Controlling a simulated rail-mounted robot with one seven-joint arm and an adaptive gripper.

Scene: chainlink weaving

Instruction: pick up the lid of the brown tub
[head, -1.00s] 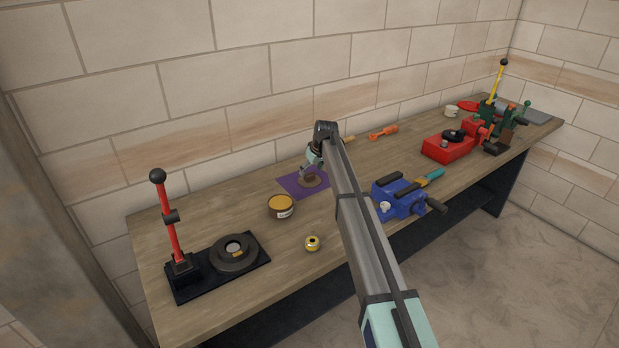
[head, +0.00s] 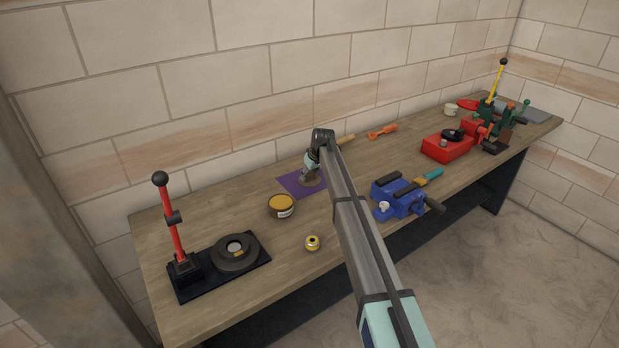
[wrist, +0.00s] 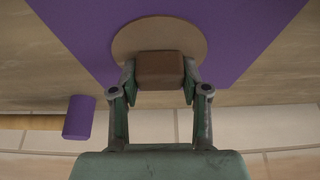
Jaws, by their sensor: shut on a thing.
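The lid (head: 316,183) is a flat brown disc with a blocky knob. It lies on the purple mat (head: 289,183) near the wall, and in the wrist view the disc (wrist: 160,32) shows tan under the darker knob (wrist: 160,70). My gripper (wrist: 160,82) is shut on the knob, one finger on each side. In the head view my gripper (head: 308,178) partly hides the lid. I cannot tell any gap between lid and mat. The brown tub (head: 282,212) stands lidless left of the mat, with amber contents and a pale label.
A yellow-ringed spool (head: 312,243) lies in front of the tub. A red-handled lever press (head: 235,253) stands at left, a blue vise (head: 398,200) at right. Behind my gripper lies a purple-ended tool with a wooden handle (wrist: 78,118). The red box (head: 447,149) is farther right.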

